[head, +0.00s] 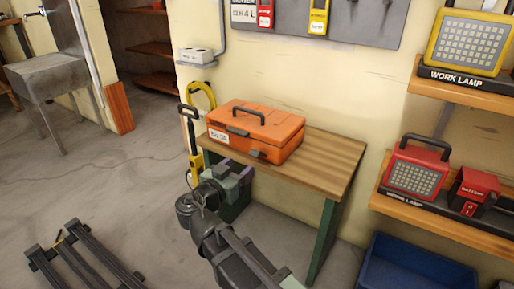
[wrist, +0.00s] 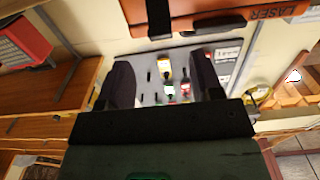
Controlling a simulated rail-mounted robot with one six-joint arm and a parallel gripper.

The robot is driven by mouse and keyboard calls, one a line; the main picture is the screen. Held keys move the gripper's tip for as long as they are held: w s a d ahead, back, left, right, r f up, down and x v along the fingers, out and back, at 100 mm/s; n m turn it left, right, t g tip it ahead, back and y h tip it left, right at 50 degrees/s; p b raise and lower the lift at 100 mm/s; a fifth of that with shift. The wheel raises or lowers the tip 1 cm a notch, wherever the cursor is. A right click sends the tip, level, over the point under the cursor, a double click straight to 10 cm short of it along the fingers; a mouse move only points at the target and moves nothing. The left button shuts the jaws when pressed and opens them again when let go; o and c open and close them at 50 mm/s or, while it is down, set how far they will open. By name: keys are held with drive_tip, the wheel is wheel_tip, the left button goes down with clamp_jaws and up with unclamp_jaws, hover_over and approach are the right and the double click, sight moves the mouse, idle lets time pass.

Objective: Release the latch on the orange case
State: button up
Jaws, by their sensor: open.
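The orange case (head: 270,122) sits closed on the wooden bench, with a black handle on its lid. Dark latches (head: 237,131) show on its front side, and a white label is near its left corner. In the wrist view the case (wrist: 190,22) crosses the top edge, with a dark latch (wrist: 158,20) hanging over its near side and lettering at right. My gripper (head: 234,168) is in front of the bench, just below the case front. In the wrist view my gripper (wrist: 160,65) has its two dark fingers wide apart with nothing between them, apart from the case.
The wooden bench (head: 325,165) has clear top to the right of the case. A yellow tool (head: 193,150) stands at its left. Shelves with work lamps (head: 415,170) are at right, above a blue bin (head: 410,268). A grey tool panel (head: 370,18) hangs behind.

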sight(257, 152)
drive_tip(key=x, duration=1)
drive_tip(key=c, duration=0.9)
